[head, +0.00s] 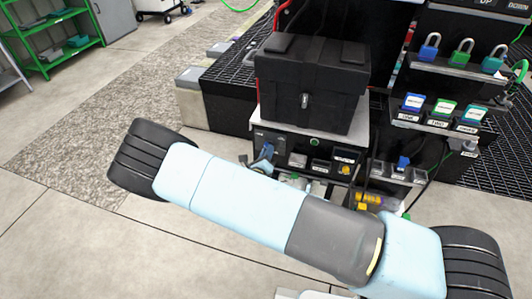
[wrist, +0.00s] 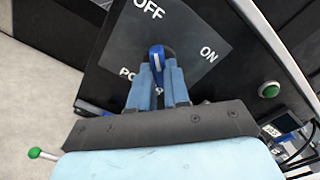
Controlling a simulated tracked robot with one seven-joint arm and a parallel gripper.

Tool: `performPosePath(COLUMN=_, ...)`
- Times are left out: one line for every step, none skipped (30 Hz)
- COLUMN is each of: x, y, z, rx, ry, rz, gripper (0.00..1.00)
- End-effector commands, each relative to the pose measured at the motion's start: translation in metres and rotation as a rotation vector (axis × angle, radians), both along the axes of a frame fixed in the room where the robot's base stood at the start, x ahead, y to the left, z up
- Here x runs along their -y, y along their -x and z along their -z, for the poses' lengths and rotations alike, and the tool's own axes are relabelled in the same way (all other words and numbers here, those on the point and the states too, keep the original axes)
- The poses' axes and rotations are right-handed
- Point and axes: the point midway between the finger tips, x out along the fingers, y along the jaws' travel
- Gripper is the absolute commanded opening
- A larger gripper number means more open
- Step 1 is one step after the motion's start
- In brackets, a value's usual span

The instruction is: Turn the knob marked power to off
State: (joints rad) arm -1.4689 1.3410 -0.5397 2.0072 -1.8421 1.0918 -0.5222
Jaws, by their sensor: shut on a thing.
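The power knob (wrist: 156,52) is a dark blue handle on a black panel face (wrist: 180,25) in the wrist view. The panel is marked OFF at the upper left, ON at the right, and a partly covered word starting PO at the lower left. My gripper (wrist: 160,72) has its two light blue fingers closed around the knob, one on each side. The fingers hide part of the knob, so its exact pointing is hard to tell. In the head view, my arm covers much of the front of the panel (head: 262,135).
A black case (head: 312,82) stands on top of the panel unit. A green button (wrist: 269,90) lies right of the knob, and a green-tipped lever (wrist: 35,153) at lower left. Open floor lies at the left.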

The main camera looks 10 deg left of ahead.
Motion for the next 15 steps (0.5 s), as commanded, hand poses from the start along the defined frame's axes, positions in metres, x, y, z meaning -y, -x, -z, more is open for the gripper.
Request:
performPosePath(x=-0.0037, y=0.0005, z=0.0, rx=0.0, ry=-0.001, rz=-0.007, gripper=0.0)
performPosePath(x=-0.0037, y=0.0005, z=-0.0001, rx=0.0, ry=-0.001, rz=-0.007, gripper=0.0)
performPosePath(x=-0.0038, y=0.0006, z=0.0, rx=0.0, ry=-0.001, rz=-0.007, gripper=0.0)
performPosePath(x=-0.0039, y=0.0006, z=-0.0001, rx=0.0, ry=-0.001, rz=-0.007, gripper=0.0)
performPosePath(x=-0.0039, y=0.0006, z=0.0, rx=0.0, ry=-0.001, rz=-0.007, gripper=0.0)
performPosePath(x=-0.0039, y=0.0006, z=0.0, rx=0.0, ry=-0.001, rz=-0.007, gripper=0.0)
performPosePath(x=-0.0041, y=0.0006, z=0.0, rx=0.0, ry=-0.001, rz=-0.007, gripper=0.17)
performPosePath(x=-0.0041, y=0.0007, z=0.0, rx=0.0, ry=-0.001, rz=-0.008, gripper=0.2)
performPosePath(x=-0.0039, y=0.0006, z=-0.0001, rx=0.0, ry=-0.001, rz=-0.007, gripper=0.24)
performPosePath(x=-0.0037, y=0.0006, z=0.0, rx=0.0, ry=-0.001, rz=-0.007, gripper=0.27)
performPosePath(x=-0.0034, y=0.0005, z=0.0, rx=0.0, ry=-0.001, rz=-0.007, gripper=0.29)
performPosePath(x=-0.0031, y=0.0005, z=0.0, rx=0.0, ry=-0.001, rz=-0.006, gripper=0.33)
performPosePath(x=-0.0028, y=0.0005, z=0.0, rx=0.0, ry=-0.001, rz=-0.006, gripper=0.36)
performPosePath(x=-0.0026, y=0.0004, z=0.0, rx=0.001, ry=-0.001, rz=-0.005, gripper=0.39)
performPosePath(x=-0.0024, y=0.0004, z=0.0, rx=0.0, ry=-0.001, rz=-0.004, gripper=0.41)
